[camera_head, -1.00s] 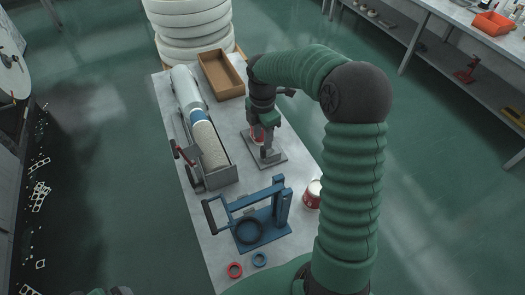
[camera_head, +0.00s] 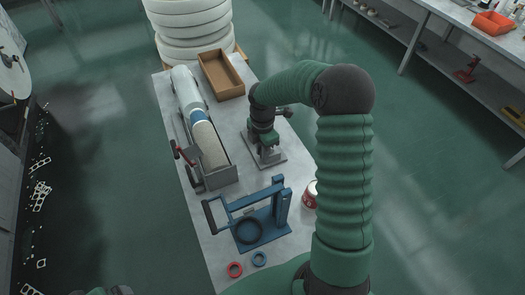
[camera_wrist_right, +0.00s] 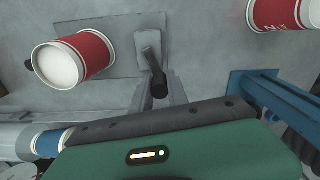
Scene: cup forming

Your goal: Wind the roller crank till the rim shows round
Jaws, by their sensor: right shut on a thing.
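The rim roller stands on a grey base plate (camera_head: 272,164) on the right side of the bench. Its crank has a dark knob (camera_wrist_right: 160,86), seen between the fingertips in the right wrist view. My right gripper (camera_head: 267,150) is shut on the crank knob; it also shows in the right wrist view (camera_wrist_right: 160,94). A red and white cup (camera_wrist_right: 86,56) lies sideways at the roller, its pale round end towards the camera. The gripper hides this cup in the head view. Only a sliver of my left arm shows at the bottom left.
Another red and white cup (camera_head: 310,194) stands by the right bench edge, beside a blue hand press (camera_head: 268,226). A red ring (camera_head: 234,269) and a blue ring (camera_head: 259,258) lie in front. A trough with a roll (camera_head: 210,146) and a brown tray (camera_head: 238,72) are behind.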

